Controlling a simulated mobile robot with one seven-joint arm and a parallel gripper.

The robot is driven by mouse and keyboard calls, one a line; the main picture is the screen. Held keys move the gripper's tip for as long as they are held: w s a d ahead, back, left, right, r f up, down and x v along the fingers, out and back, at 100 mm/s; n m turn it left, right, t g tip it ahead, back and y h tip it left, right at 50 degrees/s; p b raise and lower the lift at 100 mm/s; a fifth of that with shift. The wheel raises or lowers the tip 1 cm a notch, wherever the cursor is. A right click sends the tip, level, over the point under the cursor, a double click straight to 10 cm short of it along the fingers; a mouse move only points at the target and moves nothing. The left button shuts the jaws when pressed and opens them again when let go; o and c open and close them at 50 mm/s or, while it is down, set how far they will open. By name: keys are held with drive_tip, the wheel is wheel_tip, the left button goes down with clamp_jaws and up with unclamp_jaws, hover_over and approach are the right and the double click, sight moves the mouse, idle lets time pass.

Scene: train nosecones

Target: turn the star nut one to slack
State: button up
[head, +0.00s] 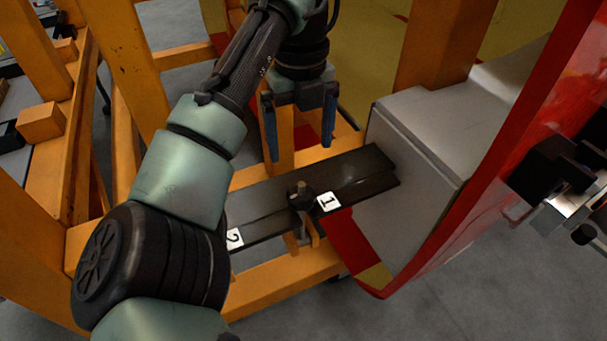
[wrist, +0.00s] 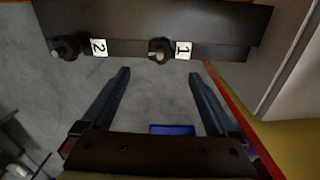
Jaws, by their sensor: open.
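Star nut one (head: 300,193) is a small dark knob with a pale stud, on the black bar (head: 365,170) beside the white label "1" (head: 327,202). In the wrist view star nut one (wrist: 159,50) sits just left of its label (wrist: 183,51). My gripper (head: 300,150) is open and empty, its blue fingers spread. In the wrist view the gripper (wrist: 160,74) points at the bar, with nut one centred just past the fingertips, apart from them. A second knob (wrist: 66,48) is left of label "2" (wrist: 98,47); my arm hides it in the head view.
Orange frame beams (head: 290,285) surround the bar. A grey block (head: 410,180) and the red and yellow nosecone shell (head: 540,110) stand at the right. A blue object (wrist: 172,130) lies below between the fingers in the wrist view. Grey floor shows around.

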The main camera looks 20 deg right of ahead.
sight(301, 182)
wheel_tip(301, 182, down, 12)
drive_tip(key=shift+s+f+p, duration=0.1)
drive_tip(key=shift+f+p, duration=0.05)
drive_tip(key=shift+p, duration=0.45)
drive_tip(key=shift+c, duration=0.3)
drive_tip(key=c, duration=1.3)
